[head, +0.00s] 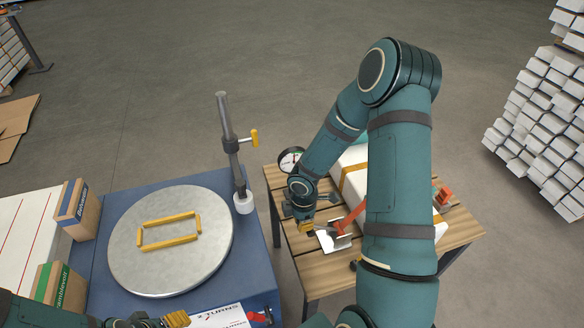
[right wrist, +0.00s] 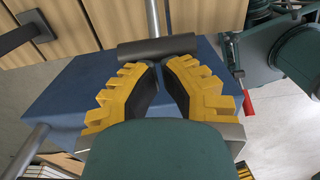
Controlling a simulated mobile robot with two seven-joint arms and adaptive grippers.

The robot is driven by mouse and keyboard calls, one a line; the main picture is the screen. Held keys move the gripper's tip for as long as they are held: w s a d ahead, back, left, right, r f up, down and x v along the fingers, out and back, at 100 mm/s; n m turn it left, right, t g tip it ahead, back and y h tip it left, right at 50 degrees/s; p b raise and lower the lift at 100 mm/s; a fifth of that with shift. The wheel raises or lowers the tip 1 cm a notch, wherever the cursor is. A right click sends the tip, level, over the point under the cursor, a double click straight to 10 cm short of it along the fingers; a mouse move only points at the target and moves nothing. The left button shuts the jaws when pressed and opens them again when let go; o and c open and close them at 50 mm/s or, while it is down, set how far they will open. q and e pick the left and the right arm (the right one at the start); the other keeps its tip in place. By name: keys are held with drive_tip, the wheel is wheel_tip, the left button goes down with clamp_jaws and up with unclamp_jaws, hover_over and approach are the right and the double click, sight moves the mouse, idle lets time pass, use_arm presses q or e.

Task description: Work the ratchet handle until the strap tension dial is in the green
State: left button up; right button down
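A round dial (head: 291,160) with a black rim stands at the wooden table's back left; its needle is too small to read. A white package (head: 355,175) lies on the table with a yellow strap (head: 350,180) over it, partly hidden by my right arm. A metal ratchet (head: 335,240) with a red-orange lever (head: 350,216) sits in front. My right gripper (head: 306,229) points down left of it. In the right wrist view its yellow fingers (right wrist: 160,66) have a narrow gap, with a dark cylindrical bar (right wrist: 157,48) just past the tips. My left gripper (head: 172,320) shows only partly at the bottom edge.
A blue bench (head: 125,200) to the left carries a round metal plate (head: 125,260) with a yellow frame (head: 168,232) and an upright post (head: 230,140). Cardboard boxes (head: 75,208) stand on its left. Stacked white boxes (head: 545,130) are far right. Floor behind is clear.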

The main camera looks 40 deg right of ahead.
wheel_tip(320, 180, up, 6)
drive_tip(key=p, duration=0.4)
drive_tip(key=shift+p, duration=0.3)
idle(0.7)
drive_tip(key=a+f+m+y+b, duration=0.1)
drive_tip(key=a+m, duration=0.1)
drive_tip(key=a, duration=0.3)
drive_tip(key=s+a+f+m+y+b, duration=0.1)
drive_tip(key=a+f+m, duration=0.1)
drive_tip(key=a, duration=0.3)
drive_tip(key=s+a+f+m+y, duration=0.1)
drive_tip(key=a+m, duration=0.2)
drive_tip(key=a, duration=0.2)
drive_tip(key=shift+s+a+f+t+y+b, duration=0.2)
drive_tip(key=shift+f+t+y+b, duration=0.1)
drive_tip(key=shift+f+y+b, duration=0.1)
drive_tip(key=s+a+f+m, duration=0.1)
drive_tip(key=a+m, duration=0.1)
drive_tip(key=s+a+f+m+b, duration=0.1)
drive_tip(key=a+m, duration=0.1)
drive_tip(key=m, duration=0.1)
drive_tip(key=s+a+f+m+t+b, duration=0.1)
drive_tip(key=a+m, duration=0.1)
drive_tip(key=m, duration=0.1)
drive_tip(key=shift+s+a, duration=0.15)
drive_tip(key=shift+a, duration=0.2)
drive_tip(key=shift+s+a+f+m, duration=0.1)
drive_tip(key=shift+s+f+m, duration=0.1)
drive_tip(key=shift+m, duration=0.4)
